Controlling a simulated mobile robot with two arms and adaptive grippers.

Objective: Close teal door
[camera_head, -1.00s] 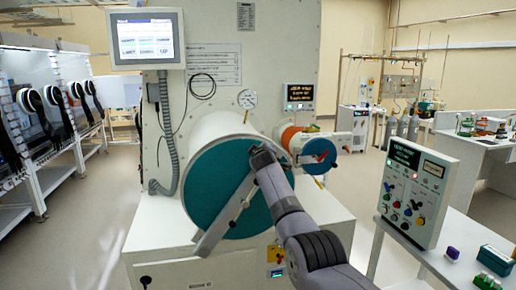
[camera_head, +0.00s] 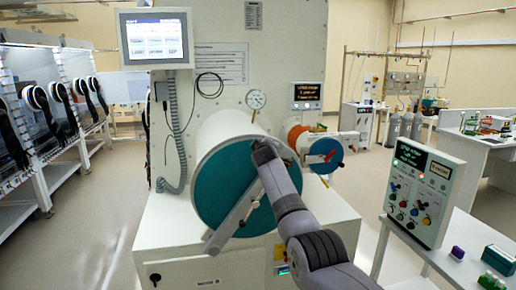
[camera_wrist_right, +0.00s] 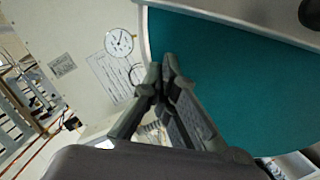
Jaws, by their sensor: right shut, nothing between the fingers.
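The teal door (camera_head: 218,190) is the round front face of a large white cylinder in the middle of the head view. A grey bar (camera_head: 230,220) runs slantwise across its front. The door fills the right of the wrist view (camera_wrist_right: 235,75), with a pale rim along its edge. My right arm reaches up in front of the door's right side. My right gripper (camera_wrist_right: 165,72) is shut and empty, its fingertips near the door's left edge in the wrist view. I cannot tell whether it touches the door, or whether the door sits flush. My left gripper is not in view.
A smaller port with a blue disc (camera_head: 322,158) sits right of the cylinder. A control box (camera_head: 424,190) stands on a white table at the right. A screen (camera_head: 155,38) and a grey hose (camera_head: 175,135) are at the upper left. The floor at left is open.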

